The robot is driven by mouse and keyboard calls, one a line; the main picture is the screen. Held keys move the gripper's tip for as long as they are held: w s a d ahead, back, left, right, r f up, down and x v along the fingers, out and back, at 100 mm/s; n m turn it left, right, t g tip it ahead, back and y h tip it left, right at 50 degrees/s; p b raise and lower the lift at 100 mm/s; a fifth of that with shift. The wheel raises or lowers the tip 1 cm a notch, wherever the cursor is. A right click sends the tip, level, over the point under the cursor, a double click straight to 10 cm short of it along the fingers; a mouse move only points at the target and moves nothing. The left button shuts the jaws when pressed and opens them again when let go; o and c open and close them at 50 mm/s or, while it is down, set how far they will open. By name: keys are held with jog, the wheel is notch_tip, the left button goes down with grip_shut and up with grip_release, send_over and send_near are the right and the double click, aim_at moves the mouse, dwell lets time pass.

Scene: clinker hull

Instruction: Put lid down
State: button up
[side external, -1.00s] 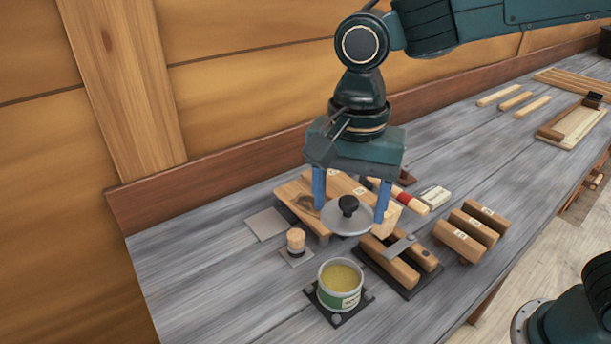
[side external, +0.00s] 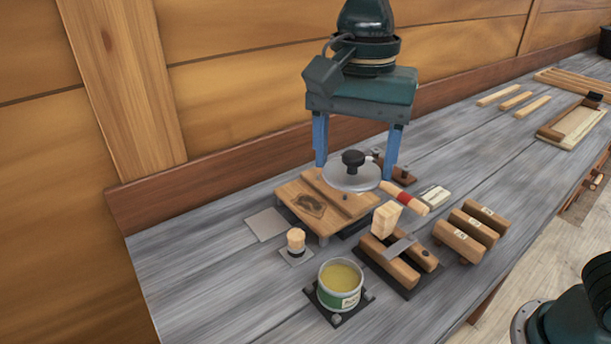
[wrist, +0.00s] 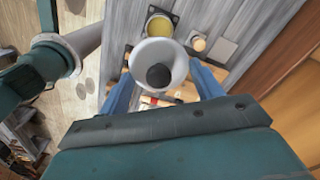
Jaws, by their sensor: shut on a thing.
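My gripper (side external: 356,170) is shut on a round grey lid (side external: 340,178) with a black knob, holding it roughly level between its two blue fingers. The lid is in the air over the back part of a wooden board (side external: 308,205). In the wrist view the lid (wrist: 142,56) sits between the fingers. An open tin (side external: 340,292) with a green and white label and yellow contents stands on a dark base at the front; its top also shows in the wrist view (wrist: 160,30). A flat grey square plate (side external: 266,224) lies bare, left of the board.
A small pot with a wooden top (side external: 296,242) stands between tin and board. A dark rack with wooden pieces (side external: 398,262), a red-banded handle (side external: 404,198) and labelled wooden blocks (side external: 473,232) lie right. A wooden wall rises behind. The bench's front left is clear.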

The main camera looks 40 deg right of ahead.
jog(key=shift+w, duration=0.1)
jog(key=w+a, duration=0.2)
jog(key=w, duration=0.8)
send_over(269, 221)
notch_tip(269, 221, down, 5)
jog(key=shift+f, duration=0.1)
notch_tip(269, 221, down, 16)
jog(key=shift+r, duration=0.25)
dwell(0.3)
jog(key=shift+f, duration=0.1)
jog(key=shift+f, duration=2)
jog(key=shift+f, duration=0.1)
